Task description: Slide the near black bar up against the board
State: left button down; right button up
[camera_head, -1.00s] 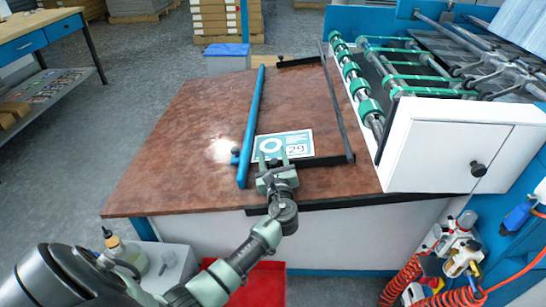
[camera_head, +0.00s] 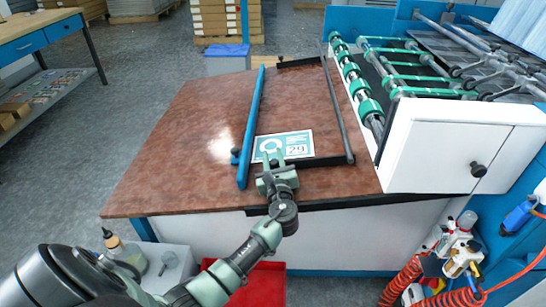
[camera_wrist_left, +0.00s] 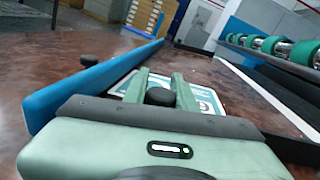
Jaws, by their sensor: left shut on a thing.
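The near black bar (camera_head: 326,161) lies across the brown table, below the white and teal board (camera_head: 296,140) marked 29. From above, the bar runs close along the board's near edge; I cannot tell whether they touch. My left gripper (camera_head: 273,158) is at the bar's left end. In the left wrist view its fingers (camera_wrist_left: 158,88) are shut on the bar's black knob (camera_wrist_left: 160,97). The board (camera_wrist_left: 205,98) shows just beyond the fingers, partly hidden by them. My right gripper is not in view.
A blue bar (camera_head: 250,125) runs lengthwise at the board's left, close to my gripper. A dark rod (camera_head: 338,112) runs along the right. A far black bar (camera_head: 299,61) lies at the back. Green rollers (camera_head: 360,88) stand beyond the rod. The table's left part is clear.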

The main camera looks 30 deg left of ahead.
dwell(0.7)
pick_arm(q)
jog(key=shift+w, duration=0.15)
jog(key=x, duration=0.2)
jog(key=b+x, duration=0.1)
jog(key=x, duration=0.1)
jog(key=shift+w+d, duration=0.2)
jog(key=shift+w, duration=0.05)
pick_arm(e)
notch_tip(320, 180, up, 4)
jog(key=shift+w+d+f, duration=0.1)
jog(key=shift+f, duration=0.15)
pick_arm(q)
jog(key=c, duration=1.1)
grip_release()
jog(key=shift+c, duration=0.2)
jog(key=shift+s, duration=0.1)
